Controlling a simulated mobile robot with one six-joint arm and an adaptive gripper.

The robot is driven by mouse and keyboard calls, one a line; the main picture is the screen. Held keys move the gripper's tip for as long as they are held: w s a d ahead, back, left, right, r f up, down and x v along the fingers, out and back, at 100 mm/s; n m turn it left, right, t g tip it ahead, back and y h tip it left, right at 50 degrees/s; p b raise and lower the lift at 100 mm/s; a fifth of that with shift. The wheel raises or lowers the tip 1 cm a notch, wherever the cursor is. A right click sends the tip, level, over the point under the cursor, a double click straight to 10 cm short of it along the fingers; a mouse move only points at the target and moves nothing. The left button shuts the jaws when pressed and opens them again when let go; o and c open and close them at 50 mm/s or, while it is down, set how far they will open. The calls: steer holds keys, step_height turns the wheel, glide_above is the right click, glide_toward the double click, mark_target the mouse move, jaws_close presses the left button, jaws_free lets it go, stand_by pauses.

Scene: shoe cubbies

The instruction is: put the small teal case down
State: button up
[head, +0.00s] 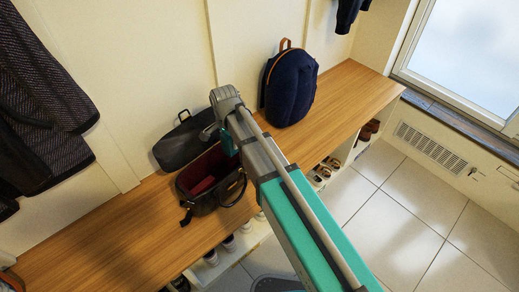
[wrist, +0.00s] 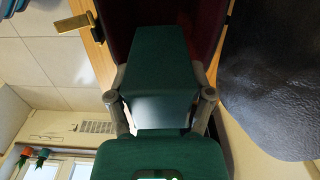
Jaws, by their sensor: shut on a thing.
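The small teal case (wrist: 158,62) is between the fingers of my gripper (wrist: 160,80) in the wrist view, dark green in shade. In the head view, a bit of the case (head: 228,143) shows below my gripper (head: 215,132), over the open black bag (head: 221,197). The bag stands on the wooden bench, its dark red lining (head: 207,168) showing and its black flap (head: 183,141) back against the wall. The wrist view shows the lining (wrist: 212,25) behind the case. I cannot tell whether the case touches the bag.
The wooden bench (head: 90,235) has bare room left of the bag and at its right end. A navy backpack (head: 290,87) stands right of the bag. Shoes (head: 325,170) sit in cubbies below. Coats (head: 40,100) hang at the left. The tiled floor (head: 425,200) is clear.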

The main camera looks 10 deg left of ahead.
step_height(320, 180, up, 42)
steer(key=p, duration=4)
steer(key=shift+p, duration=0.35)
